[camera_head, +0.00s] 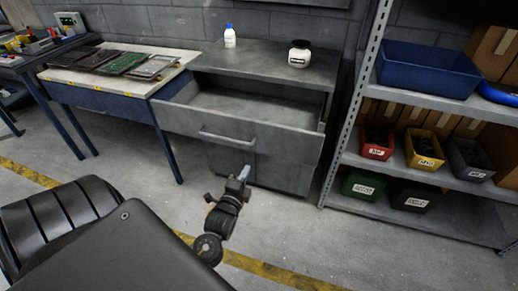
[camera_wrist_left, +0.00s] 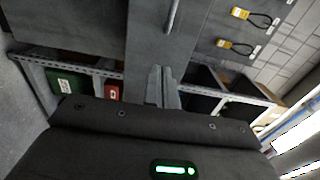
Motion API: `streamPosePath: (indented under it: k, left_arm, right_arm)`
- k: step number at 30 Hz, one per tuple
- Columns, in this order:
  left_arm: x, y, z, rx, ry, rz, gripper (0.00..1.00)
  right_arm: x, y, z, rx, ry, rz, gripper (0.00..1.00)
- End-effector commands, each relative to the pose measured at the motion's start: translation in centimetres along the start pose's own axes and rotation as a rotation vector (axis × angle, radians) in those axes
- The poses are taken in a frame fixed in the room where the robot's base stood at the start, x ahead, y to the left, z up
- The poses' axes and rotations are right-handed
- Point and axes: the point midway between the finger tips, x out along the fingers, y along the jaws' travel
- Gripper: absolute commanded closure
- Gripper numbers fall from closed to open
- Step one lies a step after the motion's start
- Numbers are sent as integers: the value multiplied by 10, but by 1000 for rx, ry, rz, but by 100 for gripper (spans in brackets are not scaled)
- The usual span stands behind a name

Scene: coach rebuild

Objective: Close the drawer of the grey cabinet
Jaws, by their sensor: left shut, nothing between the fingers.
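The grey cabinet (camera_head: 282,168) stands against the back wall in the head view. Its wide top drawer (camera_head: 240,135) is pulled out, and its inside shows. A bar handle (camera_head: 226,138) is on the drawer front. My left gripper (camera_head: 243,174) is in front of the drawer and lower than the handle in the picture. It is shut and empty. In the left wrist view, the gripper's fingers (camera_wrist_left: 162,85) are together in front of a grey panel with a bar handle (camera_wrist_left: 173,15). I cannot tell whether the fingers touch it. My right gripper is not in view.
A metal shelf rack (camera_head: 440,180) with bins is close on the right. The floor before the cabinet is clear.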

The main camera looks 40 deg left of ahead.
Motion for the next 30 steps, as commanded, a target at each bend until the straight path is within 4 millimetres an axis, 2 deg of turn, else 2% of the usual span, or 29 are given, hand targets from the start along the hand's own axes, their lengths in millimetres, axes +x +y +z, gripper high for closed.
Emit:
streamPosePath:
  k: [5,18,24,30]
  left_arm:
    - [21,-1,0,1,1,-1,100]
    - [108,0,0,-1,-1,1,100]
    - [131,0,-1,-2,1,1,100]
    - [138,1,0,-2,1,1,100]
  right_arm:
    - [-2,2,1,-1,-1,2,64]
    - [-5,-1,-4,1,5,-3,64]
    - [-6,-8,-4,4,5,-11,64]
    - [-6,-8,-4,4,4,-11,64]
